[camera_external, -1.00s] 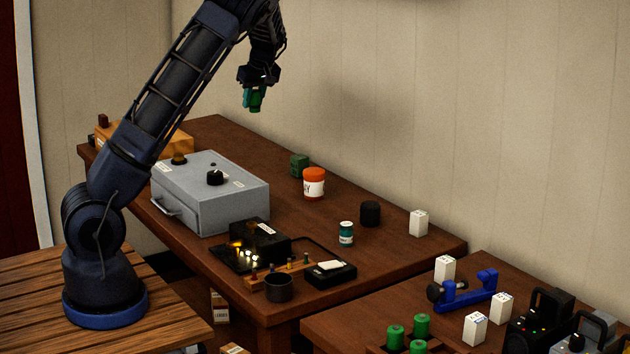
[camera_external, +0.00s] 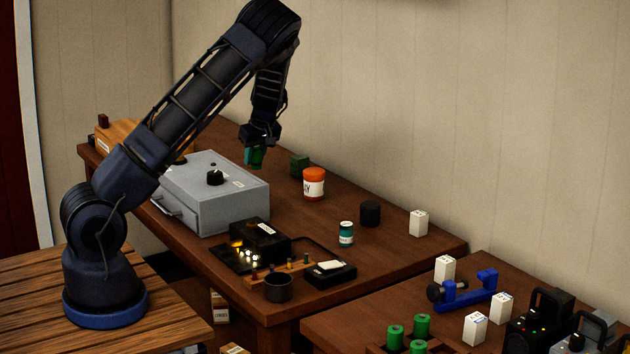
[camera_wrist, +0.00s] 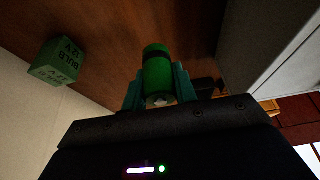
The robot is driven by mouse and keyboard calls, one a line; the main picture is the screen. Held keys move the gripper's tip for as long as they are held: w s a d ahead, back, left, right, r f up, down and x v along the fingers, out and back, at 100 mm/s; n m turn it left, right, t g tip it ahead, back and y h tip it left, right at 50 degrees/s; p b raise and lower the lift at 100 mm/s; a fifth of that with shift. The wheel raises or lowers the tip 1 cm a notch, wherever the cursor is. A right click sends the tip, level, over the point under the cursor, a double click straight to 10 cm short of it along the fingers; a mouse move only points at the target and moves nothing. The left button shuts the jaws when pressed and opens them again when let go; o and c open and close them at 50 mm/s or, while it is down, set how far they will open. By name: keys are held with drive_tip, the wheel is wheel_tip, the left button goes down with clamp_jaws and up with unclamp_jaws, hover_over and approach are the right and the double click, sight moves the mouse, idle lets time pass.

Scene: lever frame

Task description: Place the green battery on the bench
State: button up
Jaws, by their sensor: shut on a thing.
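My gripper (camera_external: 254,157) points down above the far part of the brown bench (camera_external: 370,259), behind the grey metal box. It is shut on the green battery (camera_wrist: 157,73). In the wrist view the battery is a green cylinder with a dark band, held between two teal fingers, with the brown bench top beyond it. In the external view the fingers and arm mostly hide the battery. I cannot tell how far its lower end is from the bench top.
The grey box (camera_external: 235,203) stands near the gripper, as does a green bulb box (camera_wrist: 58,62). An orange-lidded jar (camera_external: 314,184) stands to the right. A pale wall (camera_external: 480,110) lies behind. Several green cylinders (camera_external: 395,337) stand on the front right table.

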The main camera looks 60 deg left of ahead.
drive_tip(key=shift+f, duration=2.25)
drive_tip(key=shift+f, duration=0.1)
drive_tip(key=o, duration=1)
drive_tip(key=v, duration=1.2)
